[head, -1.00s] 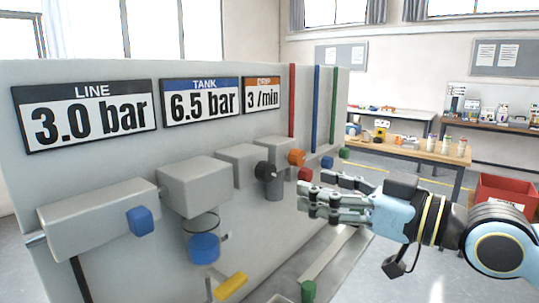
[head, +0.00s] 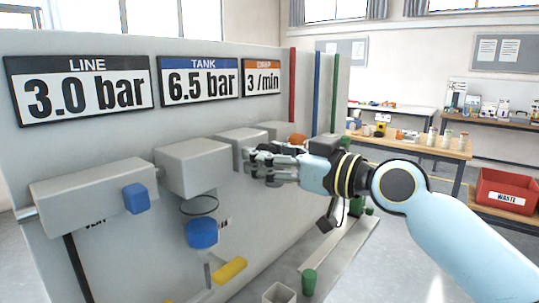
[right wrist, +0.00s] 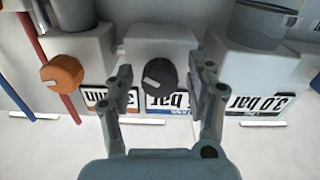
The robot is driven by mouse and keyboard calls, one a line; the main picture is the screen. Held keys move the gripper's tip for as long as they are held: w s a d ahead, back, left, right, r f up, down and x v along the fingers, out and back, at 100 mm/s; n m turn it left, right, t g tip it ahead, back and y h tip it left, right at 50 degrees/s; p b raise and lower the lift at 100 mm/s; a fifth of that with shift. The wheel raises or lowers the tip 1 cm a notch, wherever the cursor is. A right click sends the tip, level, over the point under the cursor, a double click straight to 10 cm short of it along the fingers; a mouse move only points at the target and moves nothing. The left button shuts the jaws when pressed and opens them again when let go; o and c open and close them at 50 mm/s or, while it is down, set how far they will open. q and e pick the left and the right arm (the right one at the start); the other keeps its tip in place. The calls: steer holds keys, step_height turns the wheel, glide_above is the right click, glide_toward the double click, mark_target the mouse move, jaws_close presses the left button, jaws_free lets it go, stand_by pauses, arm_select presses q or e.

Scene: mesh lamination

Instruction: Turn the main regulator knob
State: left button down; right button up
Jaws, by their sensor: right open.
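A black round knob (right wrist: 160,75) with a pale grey pointer sits on a grey box of the panel, seen in the right wrist view. My right gripper (right wrist: 165,78) is open, with one finger on each side of this knob; I cannot tell whether they touch it. In the head view my right gripper (head: 250,163) is in front of the grey boxes and hides the black knob. An orange knob (right wrist: 62,74) is left of it in the right wrist view, partly showing in the head view (head: 297,140). No readable label names the main regulator. My left gripper is out of view.
The panel (head: 60,155) carries signs reading 3.0 bar, 6.5 bar and 3 /min. A blue square knob (head: 136,198), a blue cup (head: 202,233) and a yellow lever (head: 230,270) stick out at left. Red, blue and green pipes stand at its right end.

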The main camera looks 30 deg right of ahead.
jaws_close()
stand_by(0.4)
steer(key=m+p, duration=0.1)
steer(key=m, duration=0.4)
steer(key=shift+m, duration=0.4)
steer(key=m+p, duration=0.2)
steer(key=m, duration=0.3)
steer(key=shift+m, duration=0.4)
jaws_free()
